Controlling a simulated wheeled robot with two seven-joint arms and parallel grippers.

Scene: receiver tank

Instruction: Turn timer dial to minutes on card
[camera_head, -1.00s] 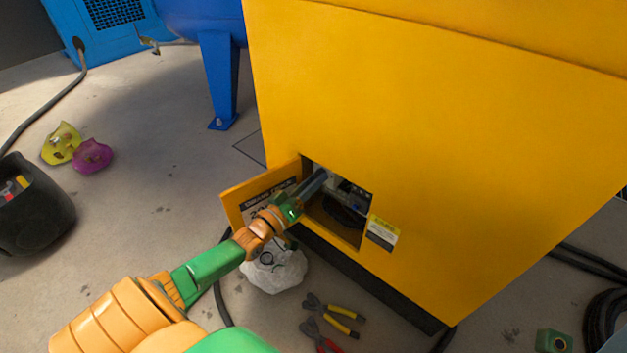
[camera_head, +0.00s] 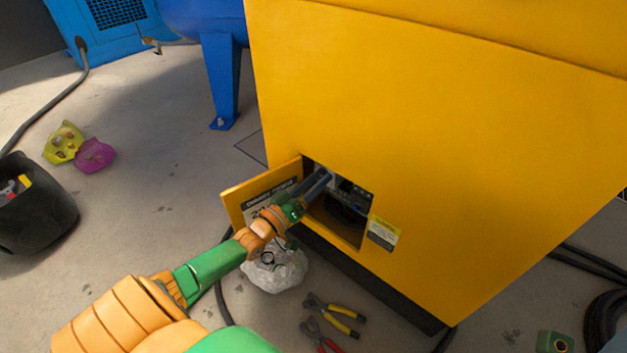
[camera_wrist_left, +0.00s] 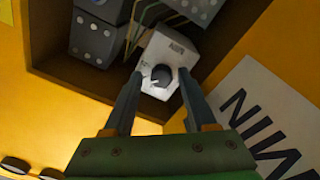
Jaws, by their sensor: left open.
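The timer (camera_wrist_left: 165,62) is a pale box with a dark round dial (camera_wrist_left: 161,76) inside the recess of the yellow cabinet, seen in the left wrist view. My left gripper (camera_wrist_left: 155,82) is open, its two fingers on either side of the dial; I cannot tell whether they touch it. In the head view my left gripper (camera_head: 322,178) reaches into the recess and hides the dial. The card (camera_head: 262,203) is on the inside of the open door; it also shows in the left wrist view (camera_wrist_left: 258,120) with the letters "MIN". Its number is not readable. My right gripper is not in view.
The yellow cabinet (camera_head: 430,130) has its small door (camera_head: 236,205) swung open to the left. Dark components (camera_wrist_left: 97,35) and wires sit beside the timer. Pliers (camera_head: 335,310), a clear bag (camera_head: 275,270) and a black bucket (camera_head: 35,205) are on the floor.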

